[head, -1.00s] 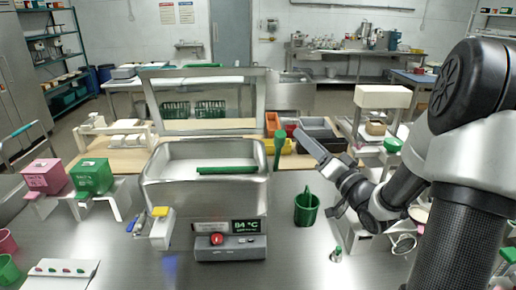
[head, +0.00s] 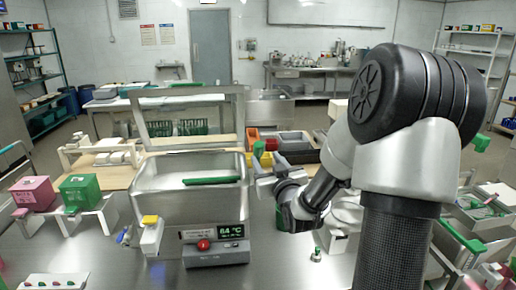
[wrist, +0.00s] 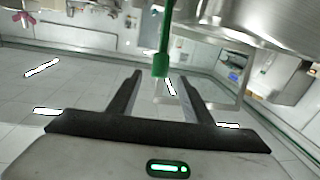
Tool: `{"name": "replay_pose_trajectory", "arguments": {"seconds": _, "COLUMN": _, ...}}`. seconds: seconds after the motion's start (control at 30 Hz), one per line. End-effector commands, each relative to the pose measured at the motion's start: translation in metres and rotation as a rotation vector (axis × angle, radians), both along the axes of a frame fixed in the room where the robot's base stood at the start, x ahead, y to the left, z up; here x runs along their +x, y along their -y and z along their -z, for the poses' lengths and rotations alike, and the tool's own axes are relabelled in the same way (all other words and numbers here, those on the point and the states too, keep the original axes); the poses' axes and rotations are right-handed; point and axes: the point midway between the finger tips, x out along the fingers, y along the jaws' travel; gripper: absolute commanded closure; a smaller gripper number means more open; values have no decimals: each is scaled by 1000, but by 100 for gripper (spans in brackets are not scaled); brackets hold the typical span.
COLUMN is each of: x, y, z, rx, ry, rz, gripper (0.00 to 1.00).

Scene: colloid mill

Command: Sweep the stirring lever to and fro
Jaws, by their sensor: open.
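The stirring lever has a green grip (head: 259,150) at the right side of the steel vat (head: 150,208). In the wrist view the green lever (wrist: 162,50) reaches down to the gap between my two dark fingers. My gripper (head: 258,176) is beside the vat's right wall, close to the lever. In the wrist view my gripper (wrist: 160,76) is open, with a finger on each side of the lever's end and clear space at both sides. I cannot tell how deep the lever sits between them. A green bar (head: 212,181) lies across the vat.
A control box (head: 215,246) with a red knob and lit display is at the vat's front. Pink (head: 33,192) and green (head: 80,191) boxes stand left.

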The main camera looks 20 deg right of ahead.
Motion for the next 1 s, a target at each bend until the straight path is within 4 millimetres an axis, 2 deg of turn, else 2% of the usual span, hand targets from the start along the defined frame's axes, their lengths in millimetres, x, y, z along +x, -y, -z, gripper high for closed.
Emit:
{"name": "replay_pose_trajectory", "arguments": {"seconds": 0.03, "x": 12, "y": 1, "z": -1, "rx": 4, "ry": 0, "rz": -1, "gripper": 54}}
{"name": "replay_pose_trajectory", "arguments": {"seconds": 0.2, "x": 48, "y": 6, "z": -1, "rx": 4, "ry": 1, "rz": -1, "gripper": 54}}
{"name": "replay_pose_trajectory", "arguments": {"seconds": 0.4, "x": 77, "y": 11, "z": 0, "rx": 2, "ry": 0, "rz": 0, "gripper": 54}}
{"name": "replay_pose_trajectory", "arguments": {"seconds": 0.6, "x": 89, "y": 12, "z": 0, "rx": 1, "ry": 1, "rz": 0, "gripper": 54}}
{"name": "replay_pose_trajectory", "arguments": {"seconds": 0.87, "x": 90, "y": 13, "z": 0, "rx": 1, "ry": 0, "rz": 0, "gripper": 54}}
{"name": "replay_pose_trajectory", "arguments": {"seconds": 1.0, "x": 90, "y": 13, "z": 0, "rx": 1, "ry": 0, "rz": 0, "gripper": 78}}
